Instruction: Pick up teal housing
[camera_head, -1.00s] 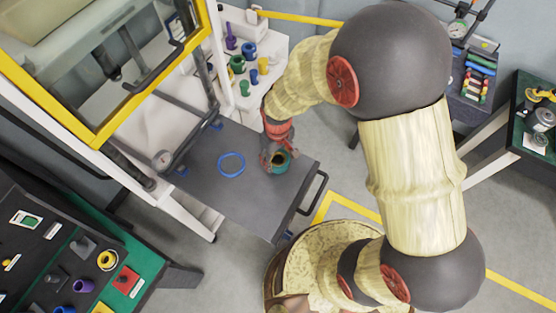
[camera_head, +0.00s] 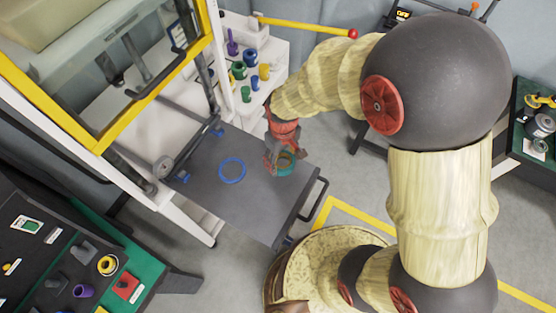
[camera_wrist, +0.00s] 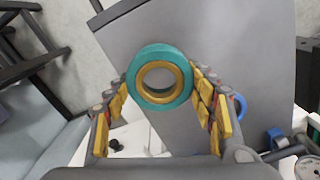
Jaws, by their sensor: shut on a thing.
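The teal housing (camera_wrist: 160,52) is a ring-shaped part with a yellow-orange inner ring, seen from above in the wrist view. It sits between the yellow-padded fingers of my gripper (camera_wrist: 163,85), which are shut on its sides. In the head view the teal housing (camera_head: 287,167) shows at the right part of the grey sliding tray, partly hidden by my gripper (camera_head: 276,158). I cannot tell whether it touches the tray or is slightly above it.
A blue ring (camera_head: 232,158) lies on the grey tray (camera_head: 215,190), left of my gripper. The tray has a dark handle (camera_head: 314,198). A white shelf with several coloured parts (camera_head: 245,75) stands behind. A yellow-framed machine (camera_head: 100,130) and a dark bench (camera_head: 60,260) are at left.

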